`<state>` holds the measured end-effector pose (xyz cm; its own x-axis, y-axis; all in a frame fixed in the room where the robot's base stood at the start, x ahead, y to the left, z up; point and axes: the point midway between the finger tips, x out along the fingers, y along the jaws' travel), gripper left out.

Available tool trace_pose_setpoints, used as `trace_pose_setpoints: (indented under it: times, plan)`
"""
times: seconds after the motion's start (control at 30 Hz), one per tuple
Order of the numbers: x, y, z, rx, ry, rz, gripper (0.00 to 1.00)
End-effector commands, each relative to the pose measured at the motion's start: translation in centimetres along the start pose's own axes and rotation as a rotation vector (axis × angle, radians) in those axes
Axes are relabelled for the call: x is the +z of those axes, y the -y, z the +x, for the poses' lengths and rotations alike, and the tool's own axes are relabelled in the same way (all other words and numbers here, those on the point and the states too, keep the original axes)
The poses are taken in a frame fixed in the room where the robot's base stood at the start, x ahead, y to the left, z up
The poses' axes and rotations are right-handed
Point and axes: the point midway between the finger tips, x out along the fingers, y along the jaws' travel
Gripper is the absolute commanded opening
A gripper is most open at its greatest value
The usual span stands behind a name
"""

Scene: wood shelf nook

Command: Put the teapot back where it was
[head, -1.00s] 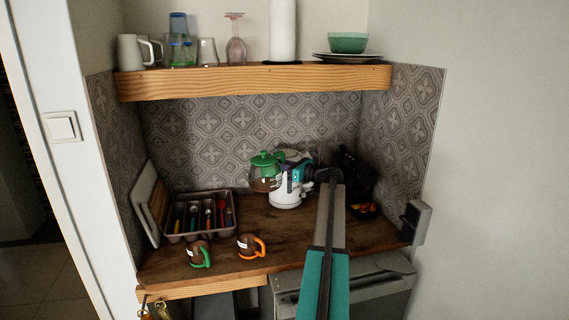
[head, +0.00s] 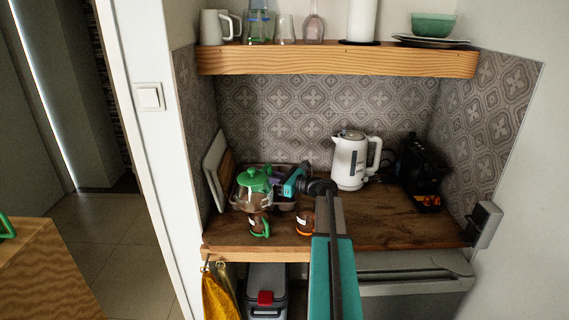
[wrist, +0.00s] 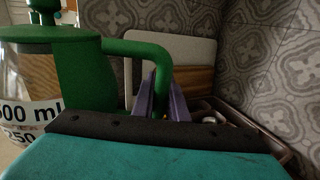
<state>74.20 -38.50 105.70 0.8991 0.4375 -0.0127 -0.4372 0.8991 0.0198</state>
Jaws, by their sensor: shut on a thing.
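The teapot (head: 255,196) is a glass jug with a green lid and green handle. In the head view it hangs upright over the left front of the wooden counter, overlapping the cutlery tray and the green-handled mug (head: 259,227). My gripper (head: 277,182) reaches it from the right. In the wrist view the teapot (wrist: 75,80) fills the left side, with printed volume marks on the glass. My purple fingers (wrist: 160,100) are shut on its green handle. I cannot tell how far its base is above the counter.
An orange-handled mug (head: 304,222) stands beside my arm. The cutlery tray (head: 236,206) and leaning boards (head: 214,165) are at the left. A white kettle (head: 350,160) and black machine (head: 420,170) stand right. A shelf (head: 330,62) runs above. A wooden surface (head: 40,270) is at far left.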

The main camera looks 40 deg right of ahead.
Motion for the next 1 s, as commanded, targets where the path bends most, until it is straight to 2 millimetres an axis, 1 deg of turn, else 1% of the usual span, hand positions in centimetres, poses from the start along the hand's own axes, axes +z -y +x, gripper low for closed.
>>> trace_pose_setpoints:
  times: [0.03,0.17,0.3,0.37,0.5,0.73,0.87,0.9,1.0]
  plan:
    - [0.0,-1.9,0.9,0.023,0.001,0.004,0.0]
    - [-0.7,-5.7,3.0,0.076,0.001,0.002,0.0]
    - [-1.3,-9.9,5.1,0.133,0.0,0.003,0.0]
    - [-1.6,-11.8,5.8,0.158,-0.001,0.002,0.0]
    - [-2.1,-16.2,7.5,0.217,-0.001,0.002,0.0]
    - [-2.9,-23.6,9.5,0.314,0.0,0.002,0.0]
    - [-3.1,-27.9,10.2,0.37,0.002,0.001,0.0]
    - [-3.2,-29.3,10.4,0.388,0.002,0.001,0.0]
    - [-3.5,-32.3,10.7,0.427,0.003,0.001,0.0]
